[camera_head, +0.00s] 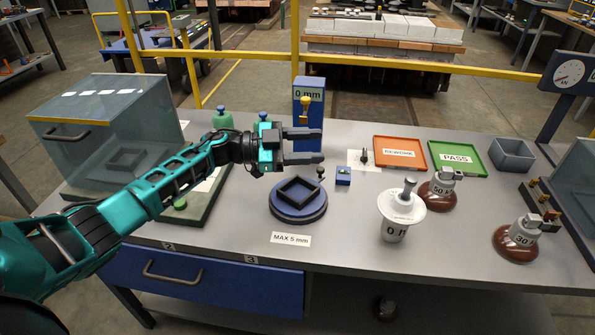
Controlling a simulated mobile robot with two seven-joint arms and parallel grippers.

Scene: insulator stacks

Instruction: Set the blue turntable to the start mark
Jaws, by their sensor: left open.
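The blue turntable (298,209) is a round disc on the grey bench, with a dark square frame (298,191) on its top. A small dark knob or pin (321,172) stands by its back right side. I cannot make out a start mark on it. My left gripper (318,147) is open, its two fingers pointing right. It shows above and behind the turntable in the picture, apart from it, in front of the blue gauge stand (309,92) reading "0 mm". My right gripper is not in view.
A "MAX 5 mm" label (291,239) lies in front. A white-topped "0" piece (397,215) and brown insulators marked 50 (440,192) and 30 (519,240) stand right. A glass-sided box (90,120) stands left.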

